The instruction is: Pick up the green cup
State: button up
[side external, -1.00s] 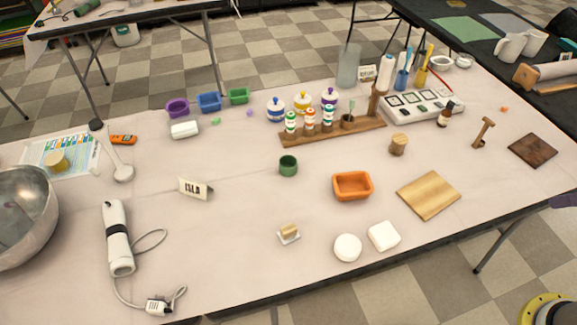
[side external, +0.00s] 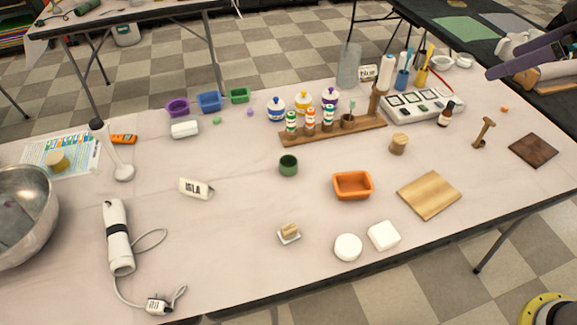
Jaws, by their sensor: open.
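The green cup (side external: 288,166) stands upright near the middle of the table, with its dark round opening facing up. Nothing touches it. What looks like my purple gripper (side external: 520,62) reaches in from the right edge at the upper right, above the dark side table. It is far from the cup and empty. Its parts are partly cut off by the frame, so its fingers are hard to make out.
An orange tray (side external: 353,198) lies right of the cup. Behind it is a wooden rack (side external: 352,132) with several bottles. A white ISLA sign (side external: 196,188) lies left. A soap dish (side external: 289,239) is in front. Table around the cup is clear.

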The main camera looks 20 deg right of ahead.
jog(key=w+a+n, duration=0.1)
jog(key=w+a, duration=0.2)
jog(key=w, duration=0.5)
jog(key=n+g+y, duration=0.2)
jog(key=n+g, duration=0.2)
jog(key=g, duration=0.1)
send_over(291, 160)
jog(key=s, duration=0.4)
notch_tip(291, 160, down, 37)
jog(key=shift+d+x, duration=0.25)
jog(key=shift+x, duration=1.15)
jog(key=shift+d+x, duration=0.2)
jog(key=shift+x, duration=1.25)
jog(key=shift+w+f, duration=0.1)
